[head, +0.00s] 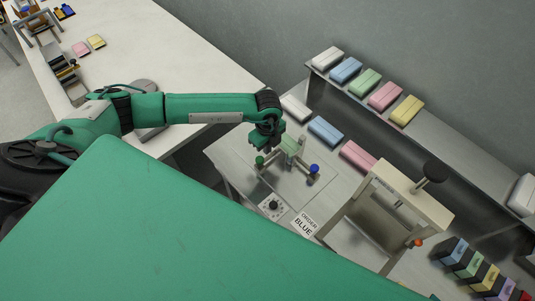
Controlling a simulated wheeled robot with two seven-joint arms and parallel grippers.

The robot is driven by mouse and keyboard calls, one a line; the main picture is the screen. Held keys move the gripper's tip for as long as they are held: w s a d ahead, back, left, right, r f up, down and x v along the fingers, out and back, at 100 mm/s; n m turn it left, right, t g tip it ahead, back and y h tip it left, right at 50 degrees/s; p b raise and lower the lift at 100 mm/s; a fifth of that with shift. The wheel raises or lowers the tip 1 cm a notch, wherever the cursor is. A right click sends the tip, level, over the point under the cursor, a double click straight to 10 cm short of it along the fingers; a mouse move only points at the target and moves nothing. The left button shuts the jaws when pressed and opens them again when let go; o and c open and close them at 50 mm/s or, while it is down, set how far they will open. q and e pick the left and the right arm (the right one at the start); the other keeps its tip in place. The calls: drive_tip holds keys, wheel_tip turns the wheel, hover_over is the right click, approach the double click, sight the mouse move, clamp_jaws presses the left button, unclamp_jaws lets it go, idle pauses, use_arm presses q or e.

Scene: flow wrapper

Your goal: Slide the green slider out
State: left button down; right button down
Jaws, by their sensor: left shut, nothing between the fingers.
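A small fixture stands on the light work table, with a green ball knob (259,160) at its left end and a blue ball knob (314,168) at its right end. The green knob appears to be the green slider's handle. A pale green block (289,146) sits at the fixture's middle. My left gripper (271,147) is shut and empty, pointing down just above and right of the green knob. Whether it touches the fixture cannot be told. My right gripper is out of view.
A dial (273,205) and a sign reading "ORDER BLUE" (304,224) are at the table's front. A frame with a black-knobbed lever (432,173) stands right. Coloured packs line the back shelf (450,140). A large green surface fills the foreground.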

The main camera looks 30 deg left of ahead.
sight(267, 158)
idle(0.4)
use_arm(q)
drive_tip(key=shift+f+b, duration=1.35)
drive_tip(key=shift+f, duration=0.4)
drive_tip(key=shift+s+a+p, duration=0.3)
drive_tip(key=shift+s, duration=0.5)
drive_tip(key=shift+s+a+p, duration=0.25)
drive_tip(key=shift+s+p, duration=0.1)
drive_tip(key=shift+s, duration=0.5)
drive_tip(key=shift+s+a+p, duration=0.3)
drive_tip(key=shift+s, duration=0.5)
drive_tip(key=shift+s+a+f, duration=0.1)
drive_tip(key=shift+s+f, duration=0.1)
drive_tip(key=shift+s, duration=0.2)
drive_tip(key=shift+w, duration=0.3)
drive_tip(key=shift+w+r, duration=0.2)
drive_tip(key=shift+w, duration=0.05)
